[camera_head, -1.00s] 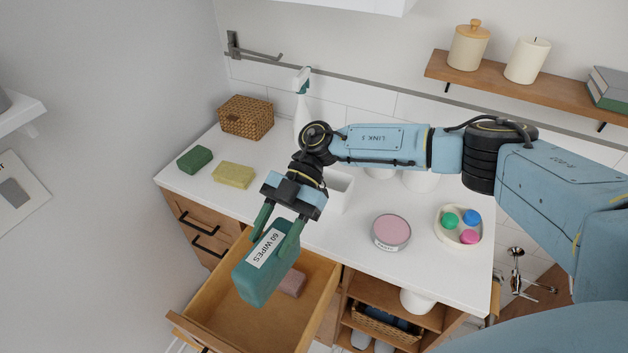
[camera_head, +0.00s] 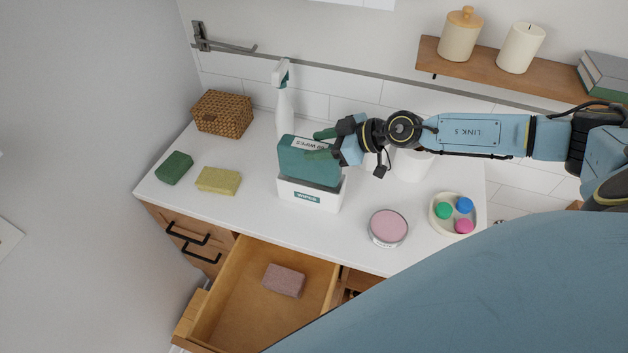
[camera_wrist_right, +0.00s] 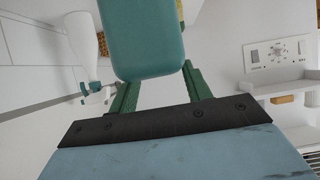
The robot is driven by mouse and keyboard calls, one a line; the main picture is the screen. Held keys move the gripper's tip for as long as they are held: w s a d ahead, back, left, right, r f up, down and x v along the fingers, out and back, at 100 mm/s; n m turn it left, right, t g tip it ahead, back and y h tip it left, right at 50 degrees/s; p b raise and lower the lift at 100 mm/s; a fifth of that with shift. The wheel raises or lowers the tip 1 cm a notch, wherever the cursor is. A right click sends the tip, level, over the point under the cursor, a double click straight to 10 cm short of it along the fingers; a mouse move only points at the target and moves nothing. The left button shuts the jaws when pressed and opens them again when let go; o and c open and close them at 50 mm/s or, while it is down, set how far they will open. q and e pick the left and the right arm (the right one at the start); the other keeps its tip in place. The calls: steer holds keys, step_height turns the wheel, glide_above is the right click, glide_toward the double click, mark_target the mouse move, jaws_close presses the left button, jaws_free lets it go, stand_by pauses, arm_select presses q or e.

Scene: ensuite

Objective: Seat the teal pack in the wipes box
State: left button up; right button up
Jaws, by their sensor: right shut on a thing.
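The teal pack (camera_head: 305,164) is upright over the white wipes box (camera_head: 328,203) on the counter in the head view. The box's front wall or rim meets the pack's lower edge; I cannot tell how deep the pack sits inside. My right gripper (camera_head: 322,145) is shut on the pack near its top, with the arm coming in from the right. A white label shows on the pack's top, partly covered by a finger. In the right wrist view the pack (camera_wrist_right: 143,42) lies between the green fingers. My left gripper is not in view.
A spray bottle (camera_head: 285,105) stands close behind the box. A yellow sponge (camera_head: 218,181), green block (camera_head: 174,167) and wicker basket (camera_head: 222,114) are to the left. A pink-topped tin (camera_head: 388,228) and a dish (camera_head: 437,218) of coloured balls are right. An open drawer (camera_head: 235,318) juts out in front.

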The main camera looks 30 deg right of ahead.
mark_target(320, 169)
step_height(320, 169, down, 8)
steer(key=b, duration=0.4)
steer(key=shift+f, duration=0.2)
steer(key=shift+r, duration=0.1)
steer(key=o, duration=1.5)
steer(key=shift+b+v, duration=0.7)
steer(key=shift+v, duration=5.2)
